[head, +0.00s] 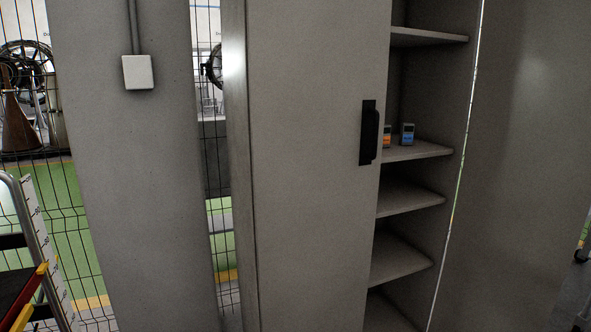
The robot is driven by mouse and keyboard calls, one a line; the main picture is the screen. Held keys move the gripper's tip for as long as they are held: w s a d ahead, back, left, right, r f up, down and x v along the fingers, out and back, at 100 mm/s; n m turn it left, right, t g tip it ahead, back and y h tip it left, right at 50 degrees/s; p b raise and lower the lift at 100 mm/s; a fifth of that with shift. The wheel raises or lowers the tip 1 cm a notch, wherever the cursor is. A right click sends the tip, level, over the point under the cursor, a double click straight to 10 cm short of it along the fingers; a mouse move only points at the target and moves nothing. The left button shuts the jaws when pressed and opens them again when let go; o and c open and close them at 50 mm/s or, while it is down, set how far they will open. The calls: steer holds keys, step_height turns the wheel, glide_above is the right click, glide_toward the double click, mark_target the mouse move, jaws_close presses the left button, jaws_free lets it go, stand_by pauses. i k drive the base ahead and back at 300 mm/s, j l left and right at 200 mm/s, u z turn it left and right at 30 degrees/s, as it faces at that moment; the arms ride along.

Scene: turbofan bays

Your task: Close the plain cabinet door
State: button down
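A tall grey cabinet stands ahead in the head view, with shelves (412,150) showing on its right side. A plain grey door (305,190) with a black vertical handle (369,133) covers its left part. To the right of the shelves is a large plain grey panel (525,150), parted from the cabinet side by a thin bright slit. It looks like a second door standing open, but I cannot tell for sure. The right part of the cabinet is uncovered. My gripper is not in view.
Two small devices (407,134) stand on a middle shelf. A grey pillar with a white box (137,72) stands to the left, with wire mesh fence (75,225) beyond. A ladder-like frame (40,250) is at the lower left.

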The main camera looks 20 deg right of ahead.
mark_target(523, 207)
steer(key=z, duration=1)
